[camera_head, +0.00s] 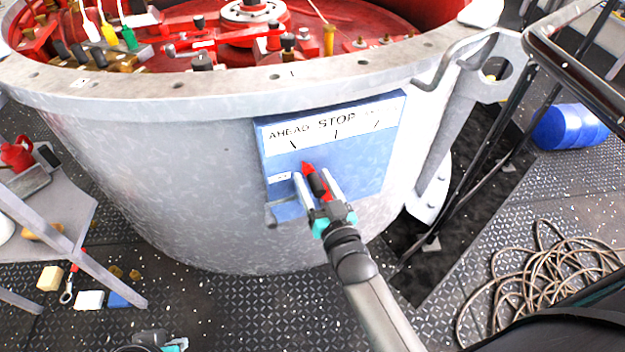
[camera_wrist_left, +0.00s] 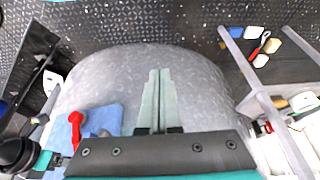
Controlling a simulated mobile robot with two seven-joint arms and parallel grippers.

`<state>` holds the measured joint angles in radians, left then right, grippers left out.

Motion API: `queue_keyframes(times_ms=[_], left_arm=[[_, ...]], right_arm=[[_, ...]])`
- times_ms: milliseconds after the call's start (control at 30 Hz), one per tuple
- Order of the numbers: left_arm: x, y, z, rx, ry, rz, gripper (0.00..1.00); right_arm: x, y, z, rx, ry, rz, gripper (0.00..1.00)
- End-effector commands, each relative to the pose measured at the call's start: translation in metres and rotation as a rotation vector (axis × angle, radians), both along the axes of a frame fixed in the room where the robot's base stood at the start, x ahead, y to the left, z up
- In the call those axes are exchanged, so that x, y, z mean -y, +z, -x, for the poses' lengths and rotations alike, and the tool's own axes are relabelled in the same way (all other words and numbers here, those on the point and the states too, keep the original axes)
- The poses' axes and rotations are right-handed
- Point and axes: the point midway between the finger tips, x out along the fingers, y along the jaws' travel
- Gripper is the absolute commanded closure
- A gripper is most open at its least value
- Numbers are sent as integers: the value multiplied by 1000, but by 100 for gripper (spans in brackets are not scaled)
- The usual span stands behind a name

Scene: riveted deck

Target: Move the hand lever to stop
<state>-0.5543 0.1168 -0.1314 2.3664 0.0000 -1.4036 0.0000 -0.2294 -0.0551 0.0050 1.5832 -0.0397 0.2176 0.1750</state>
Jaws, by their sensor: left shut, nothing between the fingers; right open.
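A blue panel (camera_head: 368,158) with a white strip reading AHEAD and STOP is on the side of the round grey housing. The hand lever (camera_head: 308,169), red with a black section, leans up and left, its tip toward the AHEAD mark. My right gripper (camera_head: 312,173) is open, with one finger on each side of the lever; its lower end is hidden by the gripper. The lever's red part (camera_wrist_left: 76,119) and panel (camera_wrist_left: 105,119) also show in the left wrist view. My left gripper (camera_wrist_left: 156,73) is shut and empty, apart from the lever.
The grey housing (camera_head: 180,170) has a broad rim with red machinery inside. A grey bench (camera_head: 75,215) stands at left, with small items on the deck below it.

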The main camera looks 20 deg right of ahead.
Motion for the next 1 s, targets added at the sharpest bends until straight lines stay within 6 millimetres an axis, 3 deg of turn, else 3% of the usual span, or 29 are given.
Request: queue_keyframes(times_ms=[200,533,1000], left_arm=[[0,10,1,15,0,2,100],[0,13,2,16,1,2,100],[-1,13,2,17,1,2,100]], right_arm=[[0,-1,-12,0,0,0,37],[0,0,-14,-1,0,-1,37],[0,0,-14,-1,0,-1,89]])
